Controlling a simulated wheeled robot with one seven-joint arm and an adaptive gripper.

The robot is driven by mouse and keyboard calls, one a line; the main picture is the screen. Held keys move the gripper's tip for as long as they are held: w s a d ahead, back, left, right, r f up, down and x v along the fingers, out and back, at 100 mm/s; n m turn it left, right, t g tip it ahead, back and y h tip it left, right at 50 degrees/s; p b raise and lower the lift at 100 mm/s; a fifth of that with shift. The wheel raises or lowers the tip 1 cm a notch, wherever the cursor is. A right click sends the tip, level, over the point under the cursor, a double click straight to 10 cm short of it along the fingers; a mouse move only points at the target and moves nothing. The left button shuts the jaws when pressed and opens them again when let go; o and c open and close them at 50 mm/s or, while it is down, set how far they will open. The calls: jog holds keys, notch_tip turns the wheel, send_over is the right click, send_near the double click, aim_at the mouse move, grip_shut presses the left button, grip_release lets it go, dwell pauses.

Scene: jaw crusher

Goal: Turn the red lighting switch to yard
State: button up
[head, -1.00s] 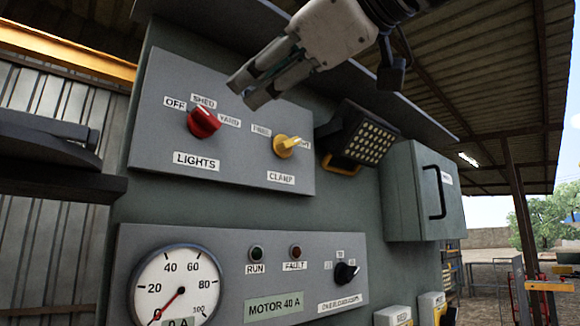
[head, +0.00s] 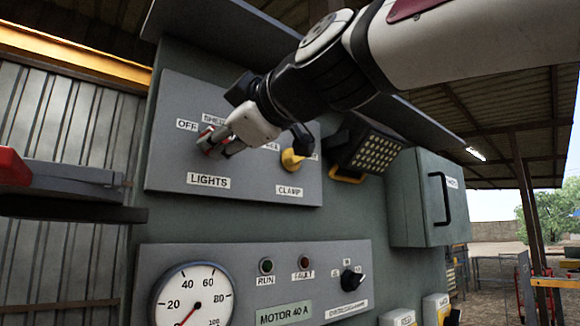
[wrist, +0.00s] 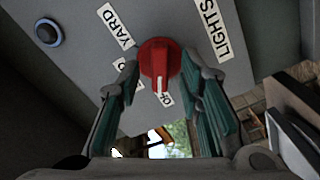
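The red lighting switch (head: 205,133) is on the grey upper panel (head: 165,135), above the LIGHTS label. My gripper (head: 213,146) is at the switch and partly covers it in the head view. In the wrist view the red knob (wrist: 158,58) sits between the two tips of my gripper (wrist: 159,66). The fingers are apart, one on each side of the knob; whether they touch it is hard to tell. The knob's white mark points towards the OFF label (wrist: 167,99). The YARD label (wrist: 116,26) is at upper left there; in the head view my gripper hides it.
The yellow clamp switch (head: 292,159) is just right of my gripper. A lamp (head: 370,150) juts out farther right, beside a grey box (head: 415,200). A lower panel holds a round gauge (head: 195,297) and a black selector (head: 351,279).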

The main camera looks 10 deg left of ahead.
jog(key=shift+w+a, duration=0.1)
grip_shut()
dwell(0.4)
jog(key=m, duration=2.3)
jog(key=shift+w+m+p, duration=0.1)
jog(key=shift+m+p, duration=0.25)
jog(key=shift+m, duration=0.05)
jog(key=shift+f, duration=0.1)
